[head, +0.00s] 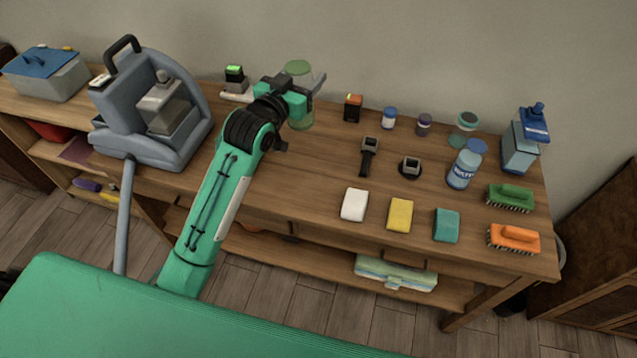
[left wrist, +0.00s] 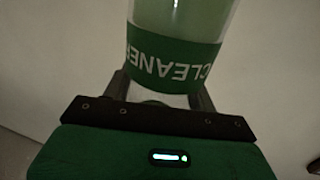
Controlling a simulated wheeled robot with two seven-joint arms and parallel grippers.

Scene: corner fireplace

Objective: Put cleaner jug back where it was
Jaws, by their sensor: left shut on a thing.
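The cleaner jug (head: 298,68) is a pale translucent container with a green lid, near the back edge of the wooden workbench (head: 300,170). My left gripper (head: 304,98) is shut on it and hides its middle. In the left wrist view, the jug (left wrist: 180,45) shows a green band reading "CLEANER" upside down, between the fingers of my left gripper (left wrist: 160,92). I cannot tell whether its base touches the bench top. My right gripper is not in view.
A grey machine (head: 150,110) stands left of my arm. A small green-topped device (head: 235,78) is left of the jug. An orange-topped box (head: 352,108) and several bottles stand to its right. Sponges and brushes line the front right. The wall rises behind.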

